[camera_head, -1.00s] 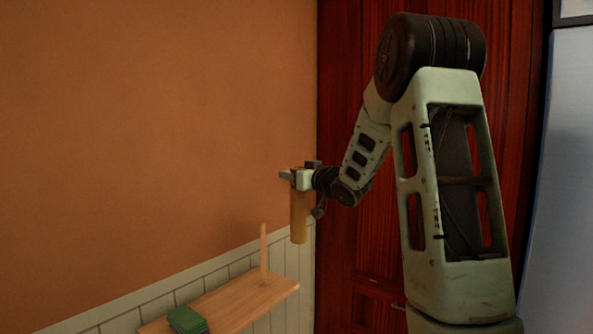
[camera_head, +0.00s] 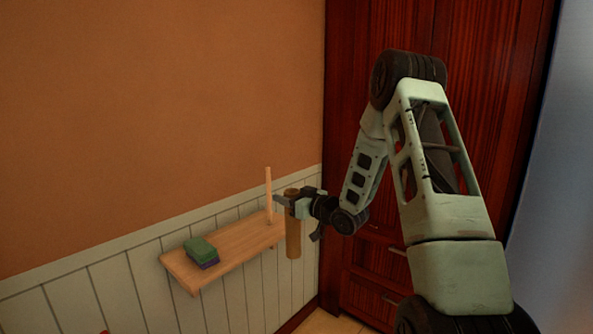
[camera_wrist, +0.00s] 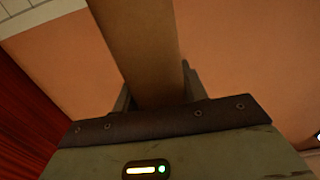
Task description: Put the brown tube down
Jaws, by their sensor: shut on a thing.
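The brown tube (camera_head: 293,236) hangs upright in my gripper (camera_head: 287,203), which is shut on it near its upper part. In the head view the tube is just right of the wall shelf's right end, and its lower end reaches below the shelf's height in the picture. In the wrist view the tube (camera_wrist: 143,45) runs from the top edge down between the fingers. I cannot tell the exact gap between tube and shelf.
A wooden wall shelf (camera_head: 228,251) holds a green and purple stack (camera_head: 201,250) at its left and a thin upright stick (camera_head: 268,193) near its right end. The shelf's middle is clear. A dark red wooden cabinet (camera_head: 345,130) stands behind my arm.

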